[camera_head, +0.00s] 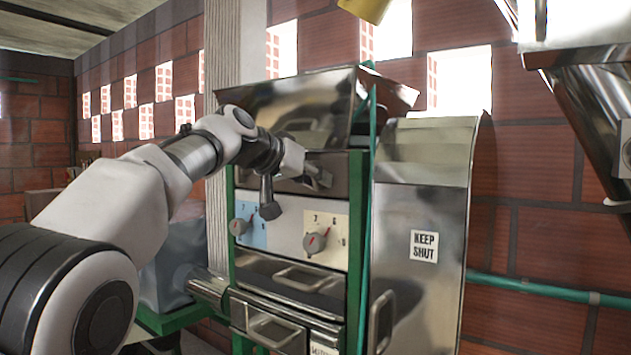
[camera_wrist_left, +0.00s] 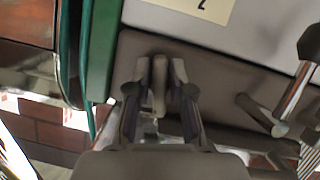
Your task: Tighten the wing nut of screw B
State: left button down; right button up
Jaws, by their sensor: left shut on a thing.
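My left gripper (camera_head: 322,178) reaches the dark metal plate of the pulper, above the dial on the cream scale. In the left wrist view the two fingers of this gripper (camera_wrist_left: 160,85) are shut on a narrow grey upright piece, the wing nut (camera_wrist_left: 160,90), which stands against the plate (camera_wrist_left: 210,75). The fingers hide most of the wing nut in the head view. No letter marking the screw can be read. My right gripper is in neither view.
The left dial (camera_head: 239,226) sits on a blue scale and the right dial (camera_head: 316,243) on a cream one. A black-knobbed lever (camera_head: 269,200) hangs left of the gripper; its knob is close by in the wrist view (camera_wrist_left: 310,45). A metal cover (camera_head: 422,195) marked KEEP SHUT stands right.

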pick_arm(q)
jog(key=shift+a+r+m+t+y, duration=0.1)
jog(key=shift+r+m+t+y, duration=0.3)
jog(key=shift+m, duration=0.4)
jog(key=shift+f, duration=0.1)
jog(key=c, duration=1.2)
grip_release()
jog(key=shift+o, duration=0.9)
jog(key=shift+w+f, duration=0.1)
jog(key=shift+f, duration=0.15)
jog(key=v, duration=1.2)
jog(key=shift+b, duration=0.3)
jog(key=shift+w+d, duration=0.1)
jog(key=shift+d, duration=0.15)
